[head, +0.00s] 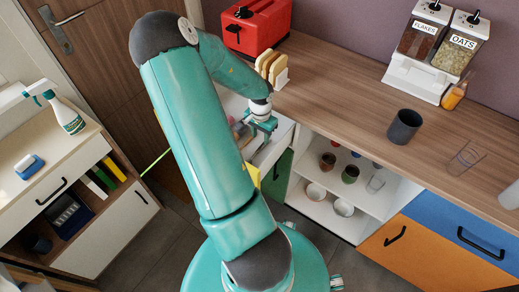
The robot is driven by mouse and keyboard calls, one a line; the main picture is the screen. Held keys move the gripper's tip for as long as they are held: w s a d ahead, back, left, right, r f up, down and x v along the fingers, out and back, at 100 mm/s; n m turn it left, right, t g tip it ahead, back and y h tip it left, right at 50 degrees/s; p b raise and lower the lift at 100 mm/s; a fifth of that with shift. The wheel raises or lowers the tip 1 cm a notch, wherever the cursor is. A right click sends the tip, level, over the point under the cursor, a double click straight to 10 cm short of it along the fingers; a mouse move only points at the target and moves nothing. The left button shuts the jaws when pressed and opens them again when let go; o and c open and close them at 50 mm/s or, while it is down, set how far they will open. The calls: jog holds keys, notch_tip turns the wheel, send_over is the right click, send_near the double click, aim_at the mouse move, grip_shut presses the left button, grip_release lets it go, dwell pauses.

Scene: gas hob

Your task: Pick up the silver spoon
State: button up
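My gripper (262,128) is at the end of my teal arm, over an open white drawer (277,146) below the wooden counter. It is small and seen from behind, so I cannot tell whether its fingers are open or shut. Some small items lie in the drawer close to the gripper, partly hidden by my arm. I cannot make out a silver spoon among them or anywhere else in view.
The counter (345,95) holds a red toaster (257,24), a toast rack (272,67), cereal dispensers (432,50) and a dark cup (404,126). Open shelves (325,205) with cups and bowls are below. A spray bottle (62,108) stands on the left cabinet.

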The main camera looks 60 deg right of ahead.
aim_at(260, 147)
notch_tip(260, 147, down, 6)
dwell(0.4)
grip_shut()
